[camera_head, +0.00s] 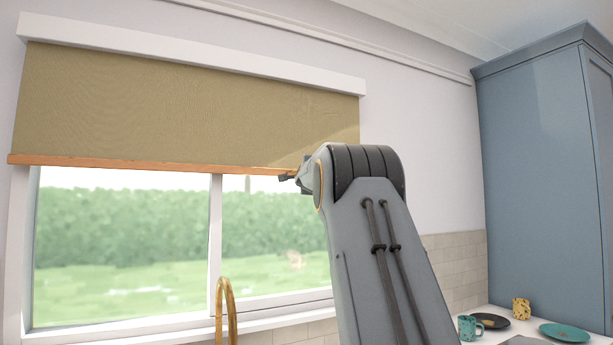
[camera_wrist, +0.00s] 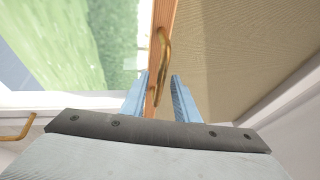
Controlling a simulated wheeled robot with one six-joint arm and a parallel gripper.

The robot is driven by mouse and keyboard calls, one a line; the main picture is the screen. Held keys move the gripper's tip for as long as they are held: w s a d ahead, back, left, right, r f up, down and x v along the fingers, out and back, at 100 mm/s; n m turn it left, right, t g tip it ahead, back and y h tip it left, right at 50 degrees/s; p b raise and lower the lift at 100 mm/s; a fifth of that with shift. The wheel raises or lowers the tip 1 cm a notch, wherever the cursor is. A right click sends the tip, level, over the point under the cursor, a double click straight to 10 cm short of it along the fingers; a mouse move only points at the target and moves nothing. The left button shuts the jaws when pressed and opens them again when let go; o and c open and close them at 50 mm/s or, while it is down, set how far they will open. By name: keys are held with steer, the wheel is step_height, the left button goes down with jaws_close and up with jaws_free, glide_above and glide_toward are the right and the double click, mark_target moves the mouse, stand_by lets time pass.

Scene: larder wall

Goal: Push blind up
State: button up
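The olive-tan blind (camera_head: 180,105) hangs over the upper part of the window, with a wooden bar (camera_head: 150,164) along its bottom edge. In the wrist view the blind fabric (camera_wrist: 235,50) is at the right and the bar (camera_wrist: 154,35) runs down the middle. A curved brass handle (camera_wrist: 165,60) is on the bar. My gripper (camera_wrist: 160,75) is open, its two blue-grey fingers on either side of the bar and the handle's near end. Whether they touch is unclear. In the head view my gripper (camera_head: 288,177) is at the bar's right end, mostly hidden by my arm.
A brass tap (camera_head: 226,300) stands before the window (camera_head: 130,250). A tall blue cabinet (camera_head: 535,170) is at the right. A teal mug (camera_head: 468,328), dark plate (camera_head: 490,320), teal plate (camera_head: 565,332) and yellow mug (camera_head: 521,308) stand on the counter.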

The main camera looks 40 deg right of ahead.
steer(key=b+v, duration=0.4)
steer(key=v, duration=0.3)
steer(key=shift+b, duration=0.4)
steer(key=shift+s, duration=0.1)
